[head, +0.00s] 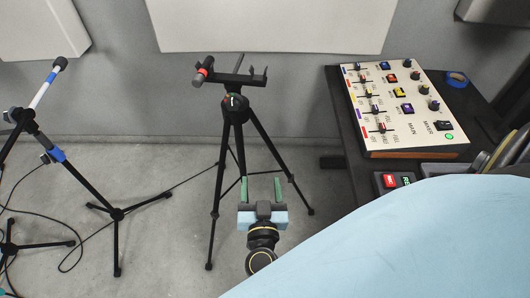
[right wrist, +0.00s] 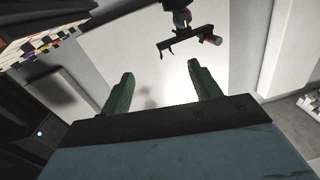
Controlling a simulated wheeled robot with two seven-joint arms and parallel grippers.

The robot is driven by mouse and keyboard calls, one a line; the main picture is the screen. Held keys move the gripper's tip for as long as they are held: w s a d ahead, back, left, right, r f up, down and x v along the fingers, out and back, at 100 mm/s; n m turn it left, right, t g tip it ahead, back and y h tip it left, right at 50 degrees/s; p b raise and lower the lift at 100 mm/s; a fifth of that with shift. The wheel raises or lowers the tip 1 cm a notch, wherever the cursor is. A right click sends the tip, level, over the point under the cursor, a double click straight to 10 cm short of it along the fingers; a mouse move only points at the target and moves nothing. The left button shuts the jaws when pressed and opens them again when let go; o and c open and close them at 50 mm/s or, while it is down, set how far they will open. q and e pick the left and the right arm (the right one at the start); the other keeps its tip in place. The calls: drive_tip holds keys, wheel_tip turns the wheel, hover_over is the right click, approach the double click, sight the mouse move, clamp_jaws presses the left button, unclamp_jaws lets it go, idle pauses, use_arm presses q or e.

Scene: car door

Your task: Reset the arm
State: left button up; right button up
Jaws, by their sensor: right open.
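My right gripper (head: 262,182) is in the lower middle of the head view, with its two green fingers apart and nothing between them. In the right wrist view the fingers (right wrist: 160,72) are spread at the bottom of the picture, also empty. In the head view a black tripod (head: 237,115) with a crossbar stands behind the gripper, and the gripper overlaps the space between its legs. The crossbar, with a red-tipped grey cylinder (head: 204,69) at its left end, also shows in the right wrist view (right wrist: 186,38), apart from the fingers. My left gripper is not in view.
A mixer panel (head: 400,105) with sliders and knobs sits on a dark table (head: 345,125) at the right. A microphone stand (head: 85,180) and loose cables are at the left. White panels hang on the wall.

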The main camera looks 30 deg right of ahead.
idle(0.3)
drive_tip(key=a+f+n+t+y, duration=0.1)
drive_tip(key=a+f+n+y, duration=0.2)
drive_tip(key=f+n+y, duration=0.7)
drive_tip(key=s+f+g+y, duration=0.1)
drive_tip(key=s+f+g, duration=0.3)
drive_tip(key=f, duration=0.5)
drive_tip(key=s+f+g, duration=0.2)
drive_tip(key=s+f, duration=0.4)
drive_tip(key=f, duration=0.3)
drive_tip(key=s+d+f+g, duration=0.2)
drive_tip(key=s+f+g, duration=0.1)
drive_tip(key=s, duration=0.4)
drive_tip(key=s+d+f+g+h, duration=0.1)
drive_tip(key=s+d+f+g, duration=0.1)
drive_tip(key=s+f, duration=0.3)
drive_tip(key=s+d+f+g, duration=0.2)
drive_tip(key=s+f+g, duration=0.1)
drive_tip(key=s, duration=0.7)
drive_tip(key=shift+s+f+g+h+b, duration=0.2)
drive_tip(key=shift+f+g+h+b, duration=0.25)
drive_tip(key=shift+g, duration=0.25)
